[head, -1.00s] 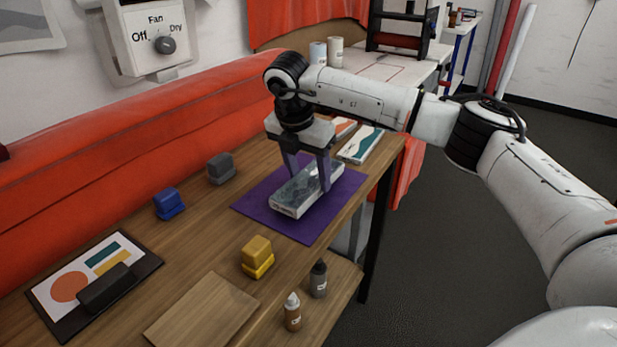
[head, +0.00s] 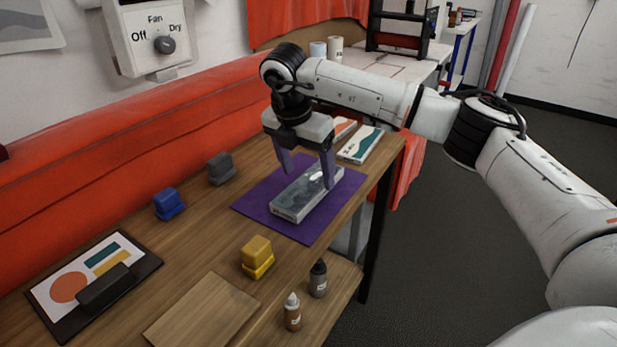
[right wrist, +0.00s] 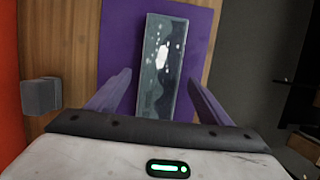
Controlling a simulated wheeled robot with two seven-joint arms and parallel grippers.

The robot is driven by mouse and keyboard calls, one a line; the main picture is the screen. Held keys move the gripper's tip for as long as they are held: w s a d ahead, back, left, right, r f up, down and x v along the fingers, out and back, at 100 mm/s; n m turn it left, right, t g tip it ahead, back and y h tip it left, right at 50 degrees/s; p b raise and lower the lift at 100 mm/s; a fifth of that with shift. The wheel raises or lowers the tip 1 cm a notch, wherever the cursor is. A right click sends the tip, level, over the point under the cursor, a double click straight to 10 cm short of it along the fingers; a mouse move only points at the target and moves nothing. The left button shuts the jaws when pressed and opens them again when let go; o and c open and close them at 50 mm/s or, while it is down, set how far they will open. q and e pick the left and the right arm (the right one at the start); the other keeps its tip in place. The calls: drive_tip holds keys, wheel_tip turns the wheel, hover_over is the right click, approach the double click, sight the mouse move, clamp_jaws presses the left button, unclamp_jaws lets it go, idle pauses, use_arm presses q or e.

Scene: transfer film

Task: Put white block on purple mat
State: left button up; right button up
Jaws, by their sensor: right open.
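The white block (head: 305,193) is a long pale block with a grey, spotted top. It lies flat on the purple mat (head: 252,204), within the mat's edges. In the right wrist view the block (right wrist: 158,85) lies lengthwise on the mat (right wrist: 122,45). My right gripper (head: 307,178) is open just above the block, one finger on each side of it. In the right wrist view its fingers (right wrist: 158,92) stand apart from the block's sides. My left gripper is not in view.
A grey block (head: 221,168), a blue block (head: 168,204) and a yellow block (head: 257,257) stand on the wooden table. A picture board (head: 80,285) and a wooden board (head: 202,312) lie nearer. Boxes (head: 361,144) lie behind the mat. Two bottles (head: 293,312) (head: 318,279) stand on a lower shelf.

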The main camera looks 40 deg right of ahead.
sight(300, 192)
drive_tip(key=v, duration=0.9)
drive_tip(key=shift+r, duration=0.2)
